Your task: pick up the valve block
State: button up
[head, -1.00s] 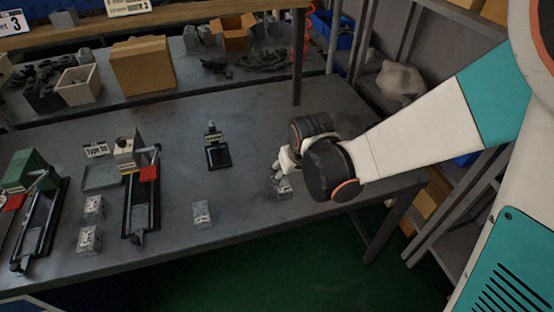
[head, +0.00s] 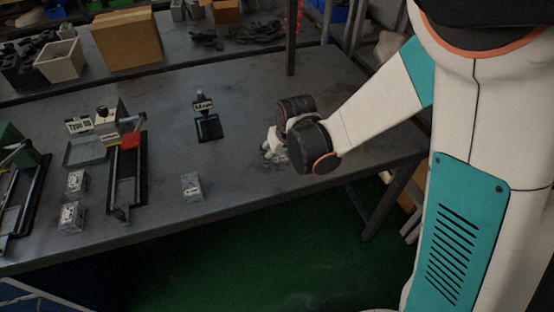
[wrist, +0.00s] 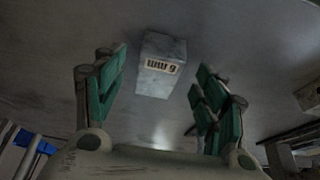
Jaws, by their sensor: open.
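A pale grey valve block (wrist: 162,52) with a "6 mm" label, upside down in the picture, lies on the dark table in the wrist view. It sits beyond and between the green-padded fingers of my gripper (wrist: 158,80), which are spread apart and do not touch it. In the head view my gripper (head: 270,150) is low over the right part of the table, and my wrist partly hides what is beneath it. Another valve block (head: 192,187) stands near the table's front edge. Two more, an upper block (head: 76,182) and a lower block (head: 70,217), stand further left.
A small black stand with a sign (head: 207,125) stands left of my gripper. A black clamp fixture with a red part (head: 128,165) and a grey tray (head: 85,152) are further left. A cardboard box (head: 127,40) and a pale bin (head: 60,60) are at the back.

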jog(key=shift+b+x, duration=0.4)
jog(key=shift+x, duration=0.7)
jog(key=c, duration=1.5)
jog(key=shift+o, duration=0.2)
jog(key=shift+r, duration=0.15)
